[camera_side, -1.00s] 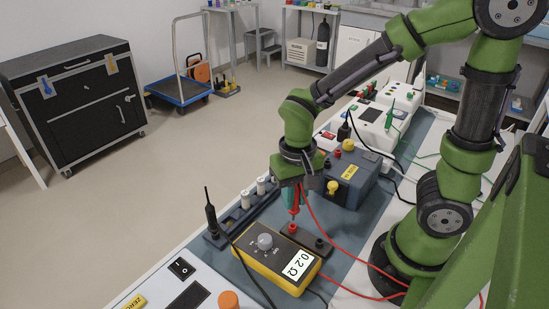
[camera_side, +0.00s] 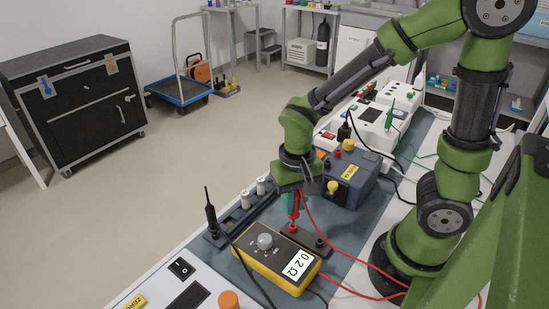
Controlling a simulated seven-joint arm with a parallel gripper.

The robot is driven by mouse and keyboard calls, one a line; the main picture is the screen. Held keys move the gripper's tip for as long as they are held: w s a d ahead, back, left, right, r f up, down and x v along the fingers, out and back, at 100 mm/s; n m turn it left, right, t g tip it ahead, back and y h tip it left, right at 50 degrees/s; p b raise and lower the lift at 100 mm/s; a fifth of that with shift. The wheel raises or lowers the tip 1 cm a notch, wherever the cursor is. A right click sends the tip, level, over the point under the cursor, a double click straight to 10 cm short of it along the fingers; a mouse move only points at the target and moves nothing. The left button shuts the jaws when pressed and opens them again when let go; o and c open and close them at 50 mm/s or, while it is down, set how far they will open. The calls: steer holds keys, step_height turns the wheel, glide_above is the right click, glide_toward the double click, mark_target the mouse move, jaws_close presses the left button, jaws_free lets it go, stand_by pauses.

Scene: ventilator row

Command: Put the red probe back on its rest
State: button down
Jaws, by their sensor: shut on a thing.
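My gripper (camera_side: 292,197) points down and is shut on the red probe (camera_side: 294,208); the fingers hide part of its body. The probe is roughly upright, its lower end at the red terminal of a small dark block (camera_side: 306,238); I cannot tell whether it touches. A red lead runs from the probe down to the right. The yellow meter (camera_side: 272,262) in front reads 0.2 Ω. A black probe (camera_side: 211,214) stands upright at the near left end of a dark rack (camera_side: 232,222). I cannot make out which part is the red probe's rest.
A blue-grey box (camera_side: 347,186) with a yellow knob stands just behind and right of my gripper. White devices (camera_side: 375,128) line the bench farther back. Red, black and green leads cross the mat's right side. A panel with a switch (camera_side: 181,268) is at front left.

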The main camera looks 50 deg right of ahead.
steer(key=shift+f, duration=1.05)
stand_by(0.4)
stand_by(0.4)
steer(key=c, duration=0.9)
jaws_free()
